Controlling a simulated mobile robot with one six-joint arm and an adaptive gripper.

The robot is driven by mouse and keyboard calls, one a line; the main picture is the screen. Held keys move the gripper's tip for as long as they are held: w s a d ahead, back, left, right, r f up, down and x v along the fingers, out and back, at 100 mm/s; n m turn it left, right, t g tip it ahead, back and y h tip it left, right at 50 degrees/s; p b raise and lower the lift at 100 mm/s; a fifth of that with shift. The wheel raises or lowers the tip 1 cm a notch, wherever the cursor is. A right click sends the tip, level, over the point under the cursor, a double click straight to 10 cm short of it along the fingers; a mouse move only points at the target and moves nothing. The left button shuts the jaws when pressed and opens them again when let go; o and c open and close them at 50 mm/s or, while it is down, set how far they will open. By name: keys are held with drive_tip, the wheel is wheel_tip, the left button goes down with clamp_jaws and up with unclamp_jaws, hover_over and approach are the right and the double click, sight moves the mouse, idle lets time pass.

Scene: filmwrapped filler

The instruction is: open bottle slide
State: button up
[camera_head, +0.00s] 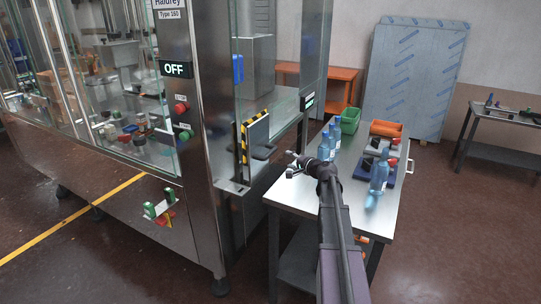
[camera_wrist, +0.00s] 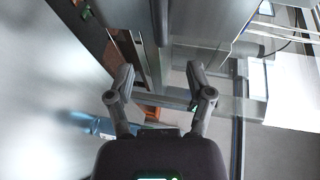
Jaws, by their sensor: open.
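A metal panel with a yellow and black striped edge (camera_head: 244,140) stands upright at the near side of the machine. A dark handle-like part (camera_head: 264,152) shows beside it. I cannot tell for certain which part is the bottle slide. My gripper (camera_head: 291,165) is right of and slightly below this panel, apart from it in the picture, near the table's left edge. In the wrist view my gripper (camera_wrist: 160,82) has its two fingers spread with nothing between them. Metal edges and a clear pane pass behind the fingers.
The steel table (camera_head: 305,190) stands right of the machine. It bears a green bin (camera_head: 350,121) and an orange bin (camera_head: 386,129). The machine (camera_head: 203,90) shows an OFF sign (camera_head: 175,69). Open floor lies at the right front.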

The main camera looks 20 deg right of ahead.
sight(272, 154)
drive_tip(key=b+x, duration=0.2)
drive_tip(key=x, duration=1)
drive_tip(key=shift+w+a, duration=0.1)
drive_tip(key=shift+w, duration=0.15)
clamp_jaws()
drive_tip(key=shift+a, duration=0.1)
